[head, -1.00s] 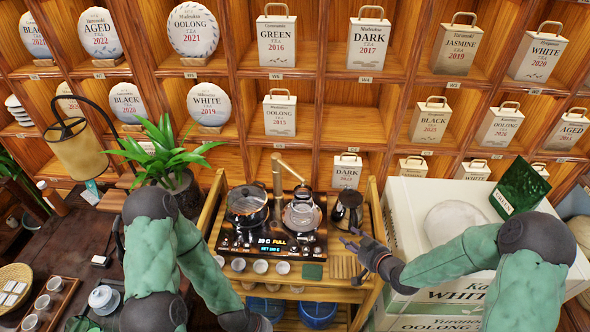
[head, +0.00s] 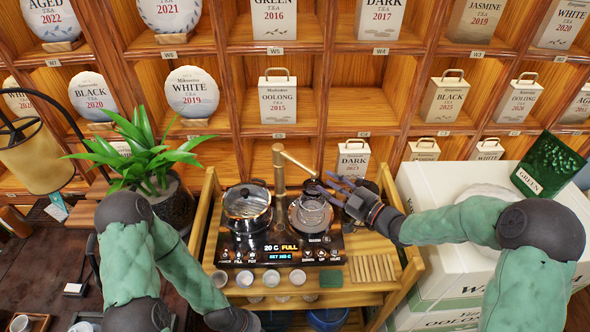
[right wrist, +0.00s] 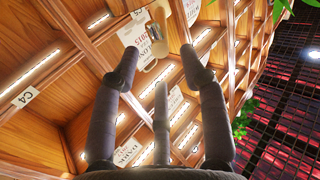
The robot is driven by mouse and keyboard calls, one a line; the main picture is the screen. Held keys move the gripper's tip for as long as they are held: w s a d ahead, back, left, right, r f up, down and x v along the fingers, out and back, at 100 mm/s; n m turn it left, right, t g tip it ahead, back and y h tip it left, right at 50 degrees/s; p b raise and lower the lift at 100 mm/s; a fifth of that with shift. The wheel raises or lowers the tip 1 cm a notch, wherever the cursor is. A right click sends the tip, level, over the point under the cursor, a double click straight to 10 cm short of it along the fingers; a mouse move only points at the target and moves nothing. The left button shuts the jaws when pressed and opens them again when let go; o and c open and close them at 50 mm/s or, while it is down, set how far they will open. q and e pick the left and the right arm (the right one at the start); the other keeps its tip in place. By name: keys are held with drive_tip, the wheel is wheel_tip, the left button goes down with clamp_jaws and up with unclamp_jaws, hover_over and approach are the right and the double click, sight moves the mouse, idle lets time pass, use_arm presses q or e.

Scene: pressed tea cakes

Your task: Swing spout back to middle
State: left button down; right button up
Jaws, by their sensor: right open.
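The brass spout (head: 297,163) tops an upright post behind the black stove (head: 275,249). It points to the right and slightly toward me, over the right burner side. A glass kettle (head: 311,214) stands on the right burner under the spout's end. A steel pot (head: 247,208) with a lid stands on the left burner. My right gripper (head: 335,188) is open just right of the spout's tip, above and beside the glass kettle; I cannot tell whether it touches the spout. In the right wrist view its spread fingers (right wrist: 155,75) hold nothing. My left gripper is out of view.
A dark pot behind my right gripper is mostly hidden. Small cups (head: 256,282) line the cart's front, beside a slatted wooden piece (head: 371,269). A plant (head: 150,150) stands left, white boxes (head: 440,185) right. Shelves with tea packages rise behind.

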sight(303, 166)
drive_tip(key=b+x, duration=0.1)
drive_tip(key=x, duration=0.9)
drive_tip(key=shift+w+a, duration=0.15)
drive_tip(key=shift+a, duration=0.05)
drive_tip(key=shift+b, duration=0.3)
clamp_jaws()
